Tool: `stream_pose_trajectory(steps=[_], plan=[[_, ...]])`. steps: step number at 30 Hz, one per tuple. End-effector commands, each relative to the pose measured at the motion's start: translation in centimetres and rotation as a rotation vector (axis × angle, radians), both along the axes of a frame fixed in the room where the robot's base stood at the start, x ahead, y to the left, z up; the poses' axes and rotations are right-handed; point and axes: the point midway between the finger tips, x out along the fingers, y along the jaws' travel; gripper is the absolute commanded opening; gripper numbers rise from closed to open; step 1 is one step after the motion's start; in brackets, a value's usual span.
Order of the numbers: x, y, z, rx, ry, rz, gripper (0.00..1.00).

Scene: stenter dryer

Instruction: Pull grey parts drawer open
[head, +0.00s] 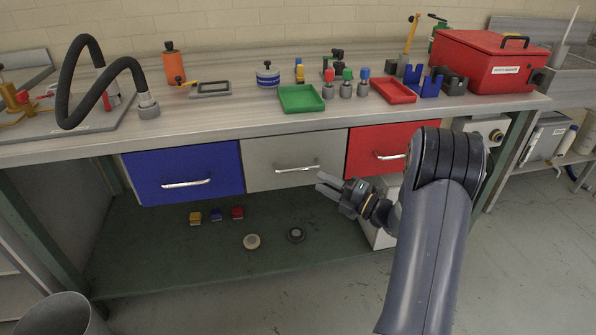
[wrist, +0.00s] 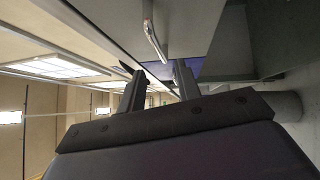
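The grey parts drawer (head: 290,150) sits in the middle under the bench top, between a blue and a red drawer. It looks shut, its front about level with its neighbours. Its silver bar handle (head: 297,169) runs across the lower right of its front. My gripper (head: 320,182) is just below and right of that handle, fingers apart and pointing left, with nothing between them. In the wrist view, the open fingers (wrist: 157,80) show with a silver handle (wrist: 153,38) above and beyond them, apart from both fingers.
The blue drawer (head: 185,170) is to the left and the red drawer (head: 385,148) to the right. Small blocks and two round parts lie on the green lower shelf (head: 150,255). The bench top (head: 215,122) carries trays, bottles and a red toolbox (head: 485,65). A bin (head: 62,315) stands at front left.

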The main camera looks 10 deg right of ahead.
Motion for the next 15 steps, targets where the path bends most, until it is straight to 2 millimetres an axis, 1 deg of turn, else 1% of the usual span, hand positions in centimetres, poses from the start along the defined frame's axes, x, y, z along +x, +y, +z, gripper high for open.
stream_pose_trajectory(steps=[1, 9, 15], plan=[[0.6, 0.8, 0.1, -0.001, -0.001, 0.006, 0.32], [4.2, 4.4, 0.8, 0.0, 0.001, 0.003, 0.32], [5.9, 6.1, 1.1, 0.002, 0.002, 0.001, 0.32]])
